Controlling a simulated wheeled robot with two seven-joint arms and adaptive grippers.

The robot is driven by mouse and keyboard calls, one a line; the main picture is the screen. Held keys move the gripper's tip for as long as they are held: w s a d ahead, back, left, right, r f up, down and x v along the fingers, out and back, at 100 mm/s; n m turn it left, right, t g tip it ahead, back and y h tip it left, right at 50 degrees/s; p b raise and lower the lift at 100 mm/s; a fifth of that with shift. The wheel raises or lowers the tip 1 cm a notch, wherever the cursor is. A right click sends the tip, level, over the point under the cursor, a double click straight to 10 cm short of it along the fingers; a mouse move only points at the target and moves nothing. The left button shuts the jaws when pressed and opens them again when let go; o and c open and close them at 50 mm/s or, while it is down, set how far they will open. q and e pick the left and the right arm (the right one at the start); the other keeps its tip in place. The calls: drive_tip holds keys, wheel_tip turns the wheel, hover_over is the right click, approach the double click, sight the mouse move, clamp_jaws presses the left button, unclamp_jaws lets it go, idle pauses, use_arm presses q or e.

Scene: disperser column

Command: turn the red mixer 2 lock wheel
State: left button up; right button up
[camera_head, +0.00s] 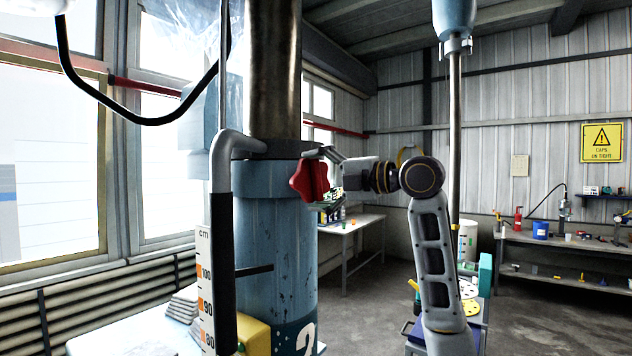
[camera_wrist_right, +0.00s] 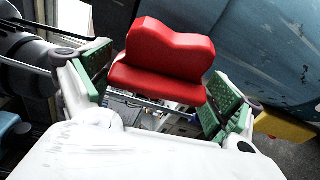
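The red lock wheel (camera_head: 308,181) is a lobed knob on the side of the blue column (camera_head: 277,245) marked 2. In the right wrist view the wheel (camera_wrist_right: 162,65) fills the upper middle. My right gripper (camera_head: 327,178) is at the wheel. In the wrist view its green-padded fingers (camera_wrist_right: 158,88) are spread, one on each side of the wheel. The pads look very near the wheel's edges; I cannot tell whether they touch. Part of the wheel's front is hidden by the gripper in the head view. My left gripper is not in view.
A grey handle and a centimetre scale (camera_head: 205,285) stand at the column's left. A thin metal shaft (camera_head: 455,130) hangs behind my right arm. A white table (camera_head: 350,225) stands behind, and a workbench (camera_head: 555,240) at the far right. Open floor lies between.

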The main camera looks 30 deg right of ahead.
drive_tip(key=shift+c, duration=0.9)
drive_tip(key=shift+f, duration=0.1)
